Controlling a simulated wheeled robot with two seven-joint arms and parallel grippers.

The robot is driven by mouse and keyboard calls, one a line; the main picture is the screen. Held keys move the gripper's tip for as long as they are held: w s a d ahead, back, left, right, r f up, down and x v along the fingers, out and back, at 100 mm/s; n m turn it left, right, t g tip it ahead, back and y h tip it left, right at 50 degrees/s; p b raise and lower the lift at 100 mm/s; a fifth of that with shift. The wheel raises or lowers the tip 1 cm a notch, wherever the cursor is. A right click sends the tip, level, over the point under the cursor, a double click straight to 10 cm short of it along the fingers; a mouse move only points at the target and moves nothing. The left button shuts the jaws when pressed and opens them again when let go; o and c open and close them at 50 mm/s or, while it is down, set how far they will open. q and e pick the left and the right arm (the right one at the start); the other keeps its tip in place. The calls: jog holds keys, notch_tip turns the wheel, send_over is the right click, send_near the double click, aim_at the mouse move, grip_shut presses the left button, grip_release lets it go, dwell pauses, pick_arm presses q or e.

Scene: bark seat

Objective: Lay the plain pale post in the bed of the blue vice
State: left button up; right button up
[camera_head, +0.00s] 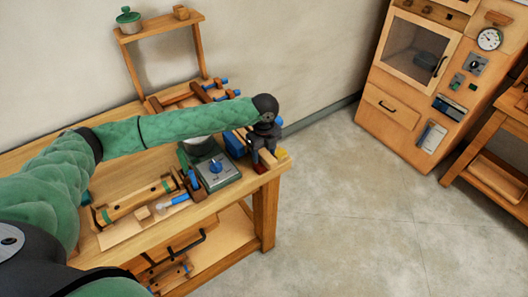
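My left gripper (264,160) points down over the right end of the wooden bench, at the end of my green arm. A small pale wooden piece (267,157) shows at its fingers and may be the post; I cannot tell whether it is gripped. A blue block-like body (235,143), likely the blue vice, stands just left of the gripper, partly hidden by the arm and gripper. Its bed cannot be made out. Small red and yellow patches show by the fingers. My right gripper is out of view.
A grey box with a blue knob (216,166) stands left of the gripper on the bench (212,207). A wooden roller-like piece (133,201) and a blue-handled tool (173,202) lie further left. A raised shelf (160,24) stands behind. Floor at right is clear.

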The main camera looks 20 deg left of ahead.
pick_arm(q)
jog(key=shift+r, duration=0.55)
notch_tip(320, 180, up, 12)
jog(key=b, duration=0.4)
jog(key=shift+b, duration=0.4)
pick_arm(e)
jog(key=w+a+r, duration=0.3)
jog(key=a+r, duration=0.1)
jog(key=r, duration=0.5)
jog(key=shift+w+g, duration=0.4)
